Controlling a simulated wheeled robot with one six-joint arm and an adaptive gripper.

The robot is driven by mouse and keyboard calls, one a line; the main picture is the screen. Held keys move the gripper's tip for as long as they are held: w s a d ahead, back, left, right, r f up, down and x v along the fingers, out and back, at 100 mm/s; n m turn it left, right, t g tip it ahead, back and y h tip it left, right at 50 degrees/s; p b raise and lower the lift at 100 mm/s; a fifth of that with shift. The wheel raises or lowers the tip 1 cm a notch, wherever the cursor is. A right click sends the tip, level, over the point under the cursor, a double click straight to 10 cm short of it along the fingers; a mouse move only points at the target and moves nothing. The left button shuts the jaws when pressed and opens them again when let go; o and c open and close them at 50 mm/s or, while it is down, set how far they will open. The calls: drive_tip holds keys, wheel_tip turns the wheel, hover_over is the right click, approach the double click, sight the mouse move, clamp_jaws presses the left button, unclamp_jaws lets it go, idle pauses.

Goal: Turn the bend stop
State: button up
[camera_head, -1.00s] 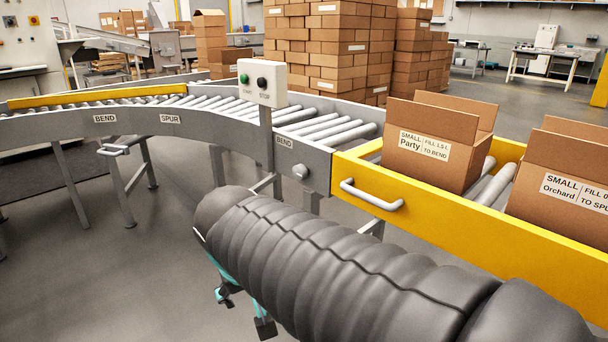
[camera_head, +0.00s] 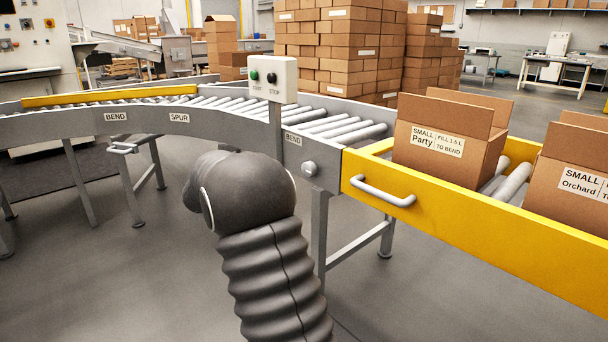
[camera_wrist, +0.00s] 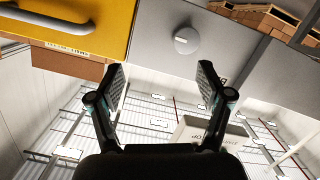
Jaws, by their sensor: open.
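The bend stop is a round grey knob (camera_head: 309,168) on the grey conveyor side, beside the BEND label (camera_head: 292,138) and left of the yellow section. In the wrist view the knob (camera_wrist: 187,40) shows a short pale mark on its face. My gripper (camera_wrist: 161,75) is open and empty. The knob lies beyond the fingertips, above and a little right of the middle between them, and is not touched. In the head view my gripper is hidden behind my own dark arm.
A yellow section with a grey handle (camera_head: 383,191) adjoins the knob's right side. A post with a start/stop box (camera_head: 273,79) stands to its left. A Party carton (camera_head: 446,140) and an Orchard carton (camera_head: 574,178) sit on the rollers. The floor in front is open.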

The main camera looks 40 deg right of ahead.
drive_tip(key=m+h, duration=0.1)
drive_tip(key=h, duration=0.1)
approach(306, 171)
drive_tip(key=shift+t, duration=0.5)
drive_tip(key=d, duration=0.5)
drive_tip(key=d+p, duration=0.1)
drive_tip(key=d, duration=0.5)
drive_tip(key=shift+w, duration=0.2)
drive_tip(key=shift+c, duration=0.2)
drive_tip(key=c, duration=1.1)
